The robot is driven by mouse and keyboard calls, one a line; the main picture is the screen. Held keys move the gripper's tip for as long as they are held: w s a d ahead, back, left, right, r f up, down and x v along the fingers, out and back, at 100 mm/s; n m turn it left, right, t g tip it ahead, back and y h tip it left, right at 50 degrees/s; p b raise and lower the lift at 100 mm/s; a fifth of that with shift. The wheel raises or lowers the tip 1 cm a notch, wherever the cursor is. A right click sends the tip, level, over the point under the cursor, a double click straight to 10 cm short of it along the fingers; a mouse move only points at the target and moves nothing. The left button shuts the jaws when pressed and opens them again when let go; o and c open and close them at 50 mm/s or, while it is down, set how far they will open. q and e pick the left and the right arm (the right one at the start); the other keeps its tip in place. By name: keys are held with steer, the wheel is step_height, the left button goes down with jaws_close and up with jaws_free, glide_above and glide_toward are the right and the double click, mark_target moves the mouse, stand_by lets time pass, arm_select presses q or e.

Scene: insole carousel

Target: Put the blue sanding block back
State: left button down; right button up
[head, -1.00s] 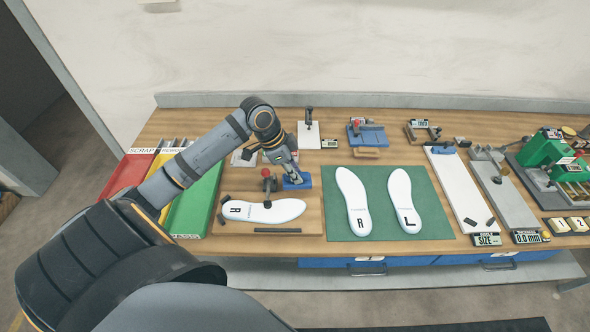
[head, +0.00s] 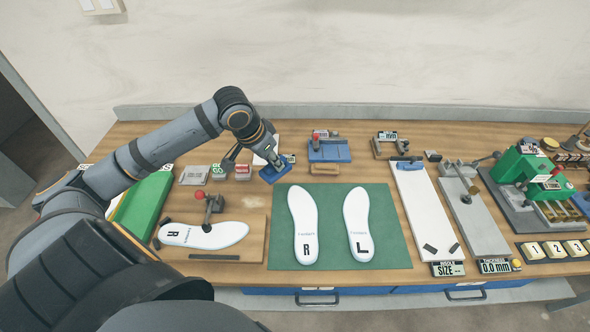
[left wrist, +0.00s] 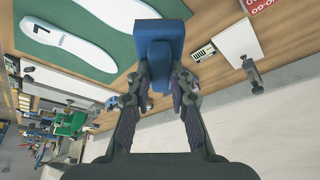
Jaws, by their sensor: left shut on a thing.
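The blue sanding block (head: 275,170) is in my left gripper (head: 266,156), near the back left corner of the green mat. In the left wrist view the blue block (left wrist: 160,40) sits between the two fingertips of my left gripper (left wrist: 160,82), which is shut on it. Its thicker part faces the bench. I cannot tell for sure how far it is above the wood. My right gripper is not in view.
Two white insoles (head: 303,225) lie on the green mat (head: 395,245). A clamp (head: 208,205) holds another insole at the left. A blue fixture (head: 328,150) stands just right of the block. A white plate (head: 263,145) is partly hidden behind my gripper.

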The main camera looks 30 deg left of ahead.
arm_select(q)
steer(key=shift+w+a+f, duration=0.1)
steer(key=shift+w+a, duration=0.1)
steer(key=shift+a, duration=0.4)
steer(key=shift+w+a+f, duration=0.1)
steer(key=shift+w+f, duration=0.25)
steer(key=shift+w, duration=0.4)
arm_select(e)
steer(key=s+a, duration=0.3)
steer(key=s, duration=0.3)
arm_select(q)
steer(key=w+a+f+p, duration=0.1)
steer(key=w+f, duration=0.2)
steer(key=w+a+f+p, duration=0.1)
steer(key=w+f, duration=0.3)
steer(key=w+a+f+p, duration=0.1)
steer(key=w+f+p, duration=0.1)
steer(key=w+f, duration=0.1)
steer(key=shift+w+a+f, duration=0.2)
steer(key=shift+w+f, duration=0.2)
steer(key=shift+f, duration=0.6)
steer(key=shift+a, duration=0.1)
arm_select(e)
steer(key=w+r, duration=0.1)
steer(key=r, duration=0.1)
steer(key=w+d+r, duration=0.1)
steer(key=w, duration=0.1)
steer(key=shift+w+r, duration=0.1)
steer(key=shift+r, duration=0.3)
